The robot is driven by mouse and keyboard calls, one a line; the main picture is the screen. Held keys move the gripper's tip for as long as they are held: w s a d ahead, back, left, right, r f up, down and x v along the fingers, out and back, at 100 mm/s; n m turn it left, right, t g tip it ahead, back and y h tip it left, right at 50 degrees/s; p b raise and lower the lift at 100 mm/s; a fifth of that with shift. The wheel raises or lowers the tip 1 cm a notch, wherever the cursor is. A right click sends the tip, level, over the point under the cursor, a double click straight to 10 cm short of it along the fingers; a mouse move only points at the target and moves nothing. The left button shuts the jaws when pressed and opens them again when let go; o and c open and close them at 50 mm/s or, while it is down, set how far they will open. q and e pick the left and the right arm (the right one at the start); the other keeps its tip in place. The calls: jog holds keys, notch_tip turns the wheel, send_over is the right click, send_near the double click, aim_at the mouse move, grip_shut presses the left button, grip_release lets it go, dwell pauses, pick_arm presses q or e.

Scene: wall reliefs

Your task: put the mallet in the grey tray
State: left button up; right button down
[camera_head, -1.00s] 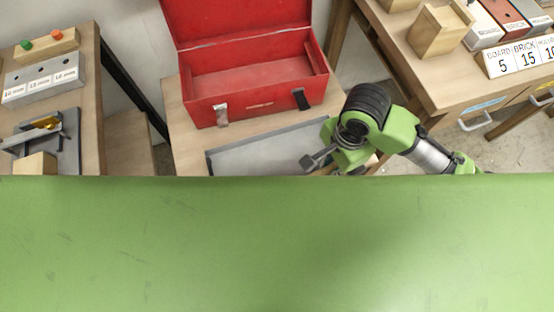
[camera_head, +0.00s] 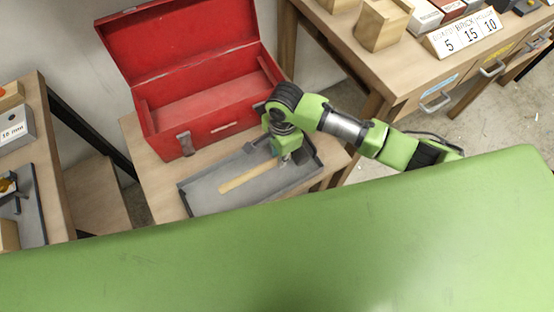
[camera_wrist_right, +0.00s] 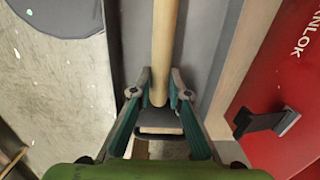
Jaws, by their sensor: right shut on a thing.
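The mallet's pale wooden handle (camera_head: 245,180) shows within the outline of the grey tray (camera_head: 208,203) in the head view. I cannot tell whether it rests on the tray floor or is just above it. My right gripper (camera_head: 286,160) is at the handle's right end, shut on the mallet. In the right wrist view the handle (camera_wrist_right: 163,45) runs up from between the fingertips (camera_wrist_right: 159,95). A dark piece sits just below the handle's end there; I cannot tell whether it is the mallet's head. My left gripper is not in view.
An open red toolbox (camera_head: 205,130) stands right behind the tray on the wooden table (camera_head: 158,183). A second table with drawers (camera_head: 440,85) is at the right, with wooden blocks (camera_head: 382,28) and a number sign on it. Another workbench (camera_head: 50,150) is at the left.

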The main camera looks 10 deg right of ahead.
jog(key=shift+w+a+f, duration=0.15)
jog(key=shift+w+f, duration=0.25)
jog(key=shift+f, duration=0.05)
jog(key=shift+w+f, duration=0.15)
jog(key=shift+f, duration=1.55)
jog(key=shift+f, duration=0.1)
jog(key=c, duration=1.9)
grip_release()
jog(key=r, duration=0.8)
jog(key=r+p, duration=0.1)
jog(key=r, duration=0.3)
jog(key=shift+d+r, duration=0.1)
jog(key=shift+d, duration=0.15)
